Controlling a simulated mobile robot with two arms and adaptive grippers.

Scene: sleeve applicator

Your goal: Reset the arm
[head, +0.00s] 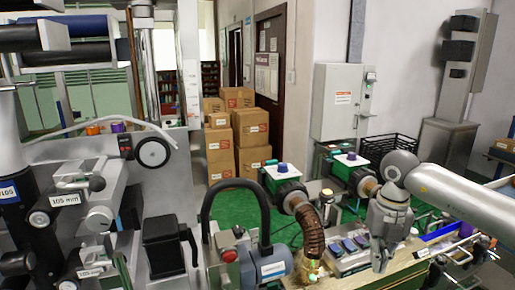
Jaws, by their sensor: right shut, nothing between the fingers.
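My right arm comes in from the right in the head view. Its gripper (381,262) points down at the lower right, above the bench with the small dark and blue parts. It is shut and empty. The sleeve applicator machine (165,190) fills the left side, with a black round knob, grey blocks and "105 mm" labels. My left gripper does not show in this view.
A blue motor (265,266) and a brown ribbed hose (311,228) stand left of the right gripper. Two green-and-white pump units (284,174) sit behind. Stacked cardboard boxes (220,147), a grey electrical cabinet (340,103) and a black crate (389,148) are farther back.

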